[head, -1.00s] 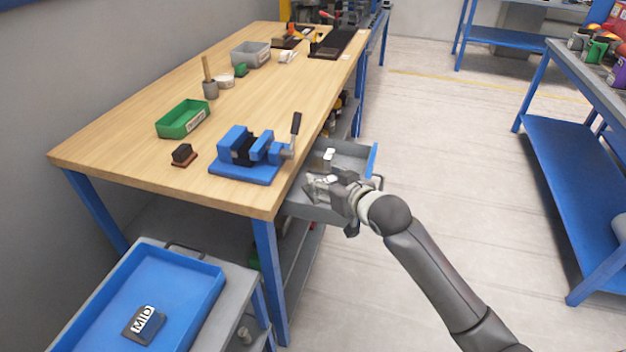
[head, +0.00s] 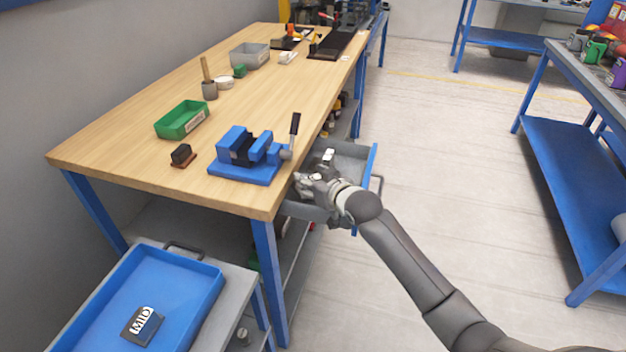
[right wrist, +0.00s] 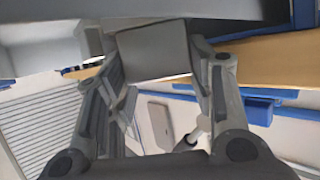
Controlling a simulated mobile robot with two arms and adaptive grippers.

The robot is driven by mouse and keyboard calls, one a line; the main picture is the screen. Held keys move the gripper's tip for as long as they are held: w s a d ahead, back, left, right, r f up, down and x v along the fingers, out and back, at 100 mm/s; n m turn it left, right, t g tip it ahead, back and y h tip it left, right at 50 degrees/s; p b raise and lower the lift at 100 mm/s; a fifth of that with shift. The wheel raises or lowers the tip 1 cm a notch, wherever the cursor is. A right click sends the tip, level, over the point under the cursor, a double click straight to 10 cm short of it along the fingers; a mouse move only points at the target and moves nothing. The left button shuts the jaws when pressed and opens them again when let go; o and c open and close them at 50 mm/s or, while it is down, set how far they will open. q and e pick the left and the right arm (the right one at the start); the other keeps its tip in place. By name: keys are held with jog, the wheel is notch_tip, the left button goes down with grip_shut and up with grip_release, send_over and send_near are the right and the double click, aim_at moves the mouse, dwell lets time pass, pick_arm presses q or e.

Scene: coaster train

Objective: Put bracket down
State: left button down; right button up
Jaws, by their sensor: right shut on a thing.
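My right gripper (head: 306,184) is at the bench's front right corner, over the near part of the open drawer (head: 372,160). In the right wrist view the gripper (right wrist: 155,65) is shut on a flat grey piece, which I take to be the bracket (right wrist: 153,50). In the head view the bracket is too small to tell from the fingers. A small whitish piece (head: 328,155) shows in the drawer just behind the gripper. My left gripper is not in view.
A blue vise (head: 243,172) stands on the wooden bench (head: 140,140), close to the left of my gripper. A green bin (head: 183,120) and a small dark block (head: 181,154) are farther left. A blue tray (head: 185,285) holds a dark "MID" block (head: 142,325).

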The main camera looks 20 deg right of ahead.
jog(key=shift+f, duration=0.45)
jog(key=shift+f, duration=0.1)
jog(key=o, duration=1.1)
jog(key=shift+f, duration=0.1)
